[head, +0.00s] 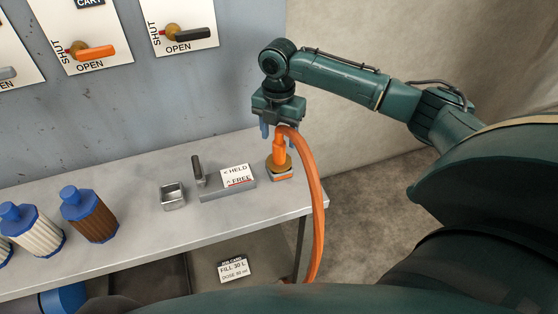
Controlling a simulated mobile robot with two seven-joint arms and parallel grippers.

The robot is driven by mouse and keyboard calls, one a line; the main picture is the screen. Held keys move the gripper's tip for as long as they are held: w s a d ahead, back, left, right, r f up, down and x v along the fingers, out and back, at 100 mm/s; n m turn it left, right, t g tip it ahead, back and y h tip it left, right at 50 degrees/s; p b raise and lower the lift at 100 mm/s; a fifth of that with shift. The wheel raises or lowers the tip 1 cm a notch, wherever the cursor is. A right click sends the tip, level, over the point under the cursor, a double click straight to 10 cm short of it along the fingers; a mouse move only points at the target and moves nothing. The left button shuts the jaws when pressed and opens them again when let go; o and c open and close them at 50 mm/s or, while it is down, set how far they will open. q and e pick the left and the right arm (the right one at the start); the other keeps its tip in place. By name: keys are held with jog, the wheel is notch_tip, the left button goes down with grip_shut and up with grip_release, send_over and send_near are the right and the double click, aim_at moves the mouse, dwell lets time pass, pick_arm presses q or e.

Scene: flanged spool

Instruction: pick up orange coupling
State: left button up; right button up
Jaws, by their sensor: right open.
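The orange coupling (279,151) stands upright in a brass-coloured collar near the right end of the bench. An orange hose (314,190) arches from its top and hangs down past the bench's right edge. My right gripper (276,128) is pointed down right above the coupling, at the hose's upper end. It is open, with one blue finger showing left of the coupling's top; the other finger is mostly hidden by the hose. I cannot tell whether the fingers touch the coupling. My left gripper is not in view.
A grey block with a lever and a HELD/FREE label (237,177) sits just left of the coupling. A small open metal box (173,196) and blue-capped bottles (89,215) stand farther left. Valve plates with handles (185,30) are on the wall behind. The bench front (230,215) is clear.

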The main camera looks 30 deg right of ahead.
aim_at(279, 151)
jog(key=f, duration=0.5)
jog(key=shift+s+a+f, duration=0.1)
jog(key=shift+s+f, duration=0.1)
jog(key=shift+f, duration=0.15)
jog(key=shift+r, duration=0.1)
jog(key=c, duration=1)
